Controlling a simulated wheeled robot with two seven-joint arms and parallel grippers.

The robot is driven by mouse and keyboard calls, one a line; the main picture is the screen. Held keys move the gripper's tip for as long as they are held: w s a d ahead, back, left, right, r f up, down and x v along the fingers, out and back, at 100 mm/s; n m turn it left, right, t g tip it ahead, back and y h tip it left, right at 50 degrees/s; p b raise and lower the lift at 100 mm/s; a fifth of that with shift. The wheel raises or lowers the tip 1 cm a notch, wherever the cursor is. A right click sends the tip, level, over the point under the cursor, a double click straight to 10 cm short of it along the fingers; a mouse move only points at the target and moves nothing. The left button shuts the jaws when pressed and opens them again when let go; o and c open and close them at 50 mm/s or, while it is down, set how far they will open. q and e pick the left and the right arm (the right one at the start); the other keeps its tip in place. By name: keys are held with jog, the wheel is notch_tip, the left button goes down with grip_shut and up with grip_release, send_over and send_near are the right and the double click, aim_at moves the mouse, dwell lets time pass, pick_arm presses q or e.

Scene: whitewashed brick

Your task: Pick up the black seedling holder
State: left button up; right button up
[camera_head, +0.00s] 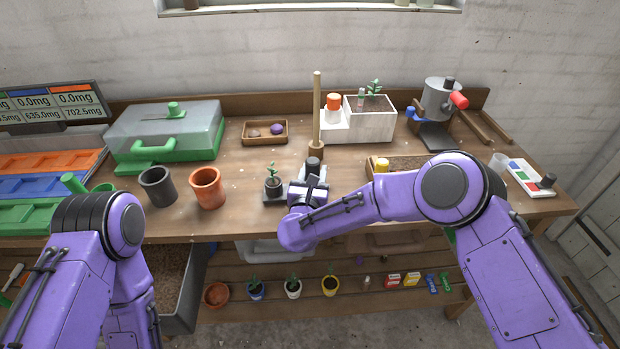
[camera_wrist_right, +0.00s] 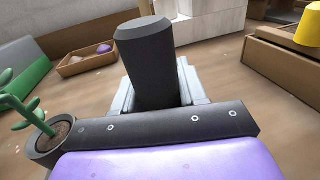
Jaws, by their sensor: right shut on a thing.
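The black seedling holder has a small dark cup (camera_head: 273,188) with a green seedling, low at the table's front edge. The cup and seedling also show at the left of the right wrist view (camera_wrist_right: 45,140). A thick black faceted post (camera_head: 313,165) stands just right of the cup, and it fills the middle of the wrist view (camera_wrist_right: 147,65). My right gripper (camera_head: 309,179) is shut on this post from the front. Any link between post and cup is hidden behind my gripper. I cannot tell whether the holder touches the table. My left gripper is out of view.
A dark pot (camera_head: 158,187) and a terracotta pot (camera_head: 208,188) stand left of the holder. A wooden stick (camera_head: 317,110) rises behind the post. A white planter (camera_head: 358,124) and a soil tray (camera_head: 413,168) are at the right. Bare tabletop lies behind the cup.

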aim_at(314, 161)
jog(key=shift+r+b, duration=0.5)
jog(key=shift+r, duration=0.2)
jog(key=s+r, duration=0.1)
jog(key=r, duration=0.1)
jog(key=s+r+b, duration=0.1)
jog(key=s+r, duration=0.1)
jog(key=s+r+b, duration=0.1)
jog(key=r, duration=0.1)
jog(key=shift+s+a+r, duration=0.15)
jog(key=shift+a, duration=0.05)
jog(key=s+r+b, duration=0.3)
jog(key=s+r, duration=0.2)
jog(key=s, duration=0.4)
jog(key=shift+s+a, duration=0.35)
jog(key=shift+a, duration=0.05)
